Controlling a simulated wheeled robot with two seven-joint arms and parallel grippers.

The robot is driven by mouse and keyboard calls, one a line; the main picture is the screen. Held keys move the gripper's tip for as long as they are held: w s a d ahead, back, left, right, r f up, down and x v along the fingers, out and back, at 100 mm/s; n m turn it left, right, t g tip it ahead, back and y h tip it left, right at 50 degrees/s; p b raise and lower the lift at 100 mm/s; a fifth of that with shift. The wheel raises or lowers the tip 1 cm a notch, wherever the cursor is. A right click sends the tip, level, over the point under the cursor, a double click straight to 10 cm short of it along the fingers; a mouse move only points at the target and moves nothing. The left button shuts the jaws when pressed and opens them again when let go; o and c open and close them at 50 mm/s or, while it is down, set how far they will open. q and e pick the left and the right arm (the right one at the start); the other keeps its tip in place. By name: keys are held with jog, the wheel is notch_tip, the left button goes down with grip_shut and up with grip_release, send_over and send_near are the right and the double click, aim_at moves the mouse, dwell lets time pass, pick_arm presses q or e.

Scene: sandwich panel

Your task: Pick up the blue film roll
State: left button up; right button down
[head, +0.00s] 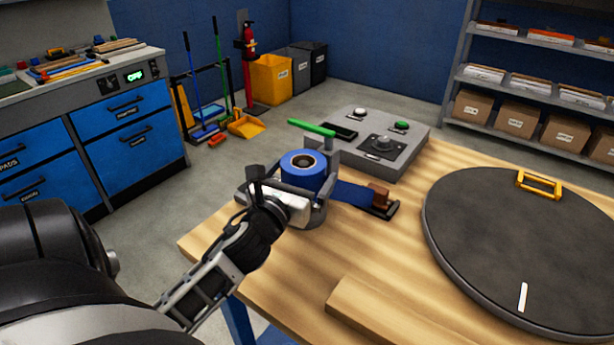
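The blue film roll (305,162) has a dark hollow core and sits at the back left of the wooden table. It is in a grey dispenser with a green bar (312,128) at its top. A strip of blue film (356,194) runs right from the roll to a brown block (379,194). My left gripper (287,190) is at the near side of the roll and hides its lower front and part of the dispenser. I cannot tell whether its fingers touch the roll or how far apart they are. My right gripper is not in view.
Behind the roll is a grey control box (412,150) with knobs and a green button. A large dark round plate (530,250) with a yellow handle (539,183) fills the table's right. A raised wooden board (400,315) lies at the front. The table middle is clear.

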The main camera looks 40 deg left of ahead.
pick_arm(q)
jog(key=c, duration=1)
jog(key=shift+o, duration=0.2)
jog(key=shift+r, duration=0.2)
notch_tip(320, 180, up, 9)
jog(key=p, duration=0.2)
jog(key=shift+f+p, duration=0.15)
jog(key=shift+p, duration=0.2)
jog(key=shift+r, duration=0.55)
jog(key=shift+r+p, duration=0.65)
jog(key=shift+p, duration=0.35)
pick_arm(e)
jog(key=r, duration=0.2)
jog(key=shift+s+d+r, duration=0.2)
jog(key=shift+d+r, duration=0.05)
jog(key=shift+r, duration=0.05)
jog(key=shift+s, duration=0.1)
